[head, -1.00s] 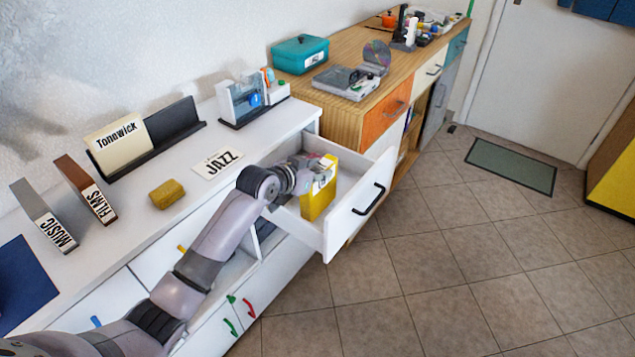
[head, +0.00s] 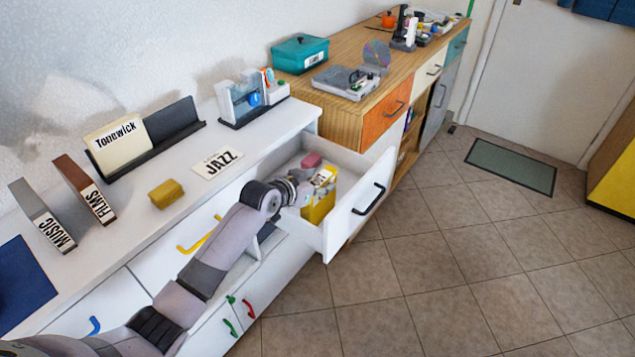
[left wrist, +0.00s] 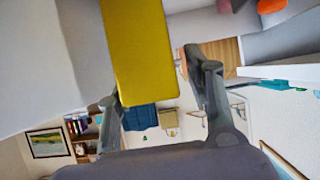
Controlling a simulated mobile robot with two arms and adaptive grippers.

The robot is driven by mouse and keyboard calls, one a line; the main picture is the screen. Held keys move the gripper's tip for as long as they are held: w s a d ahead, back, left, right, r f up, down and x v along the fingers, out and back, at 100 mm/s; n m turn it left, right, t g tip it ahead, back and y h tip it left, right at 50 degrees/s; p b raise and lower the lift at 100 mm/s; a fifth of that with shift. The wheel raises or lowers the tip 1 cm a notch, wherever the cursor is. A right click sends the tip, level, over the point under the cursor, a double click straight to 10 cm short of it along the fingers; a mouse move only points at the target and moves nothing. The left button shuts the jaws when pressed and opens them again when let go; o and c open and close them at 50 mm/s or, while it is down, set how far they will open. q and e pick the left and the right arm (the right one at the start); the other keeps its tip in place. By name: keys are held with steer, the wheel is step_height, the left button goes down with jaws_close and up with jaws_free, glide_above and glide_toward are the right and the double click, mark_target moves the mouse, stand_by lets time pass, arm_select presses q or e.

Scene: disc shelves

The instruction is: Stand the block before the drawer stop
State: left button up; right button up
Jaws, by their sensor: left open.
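A yellow block (head: 318,208) stands upright inside the open white drawer (head: 345,225), near its front end. My left gripper (head: 306,191) reaches into the drawer from the left, at the block's left side. In the left wrist view the yellow block (left wrist: 145,50) shows between the two spread fingers of my left gripper (left wrist: 150,82). The right finger is clearly apart from it; I cannot tell whether the left finger touches it. A pink object (head: 311,161) lies farther back in the drawer. I cannot make out a drawer stop. My right gripper is out of view.
A wooden cabinet (head: 340,110) adjoins the drawer.

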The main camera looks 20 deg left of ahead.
arm_select(q)
steer(key=shift+s+r, duration=0.1)
steer(key=shift+r, duration=0.1)
steer(key=v, duration=1.1)
steer(key=shift+s+p, duration=0.4)
steer(key=shift+p, duration=0.05)
steer(key=shift+a+r, duration=0.1)
steer(key=shift+a, duration=0.05)
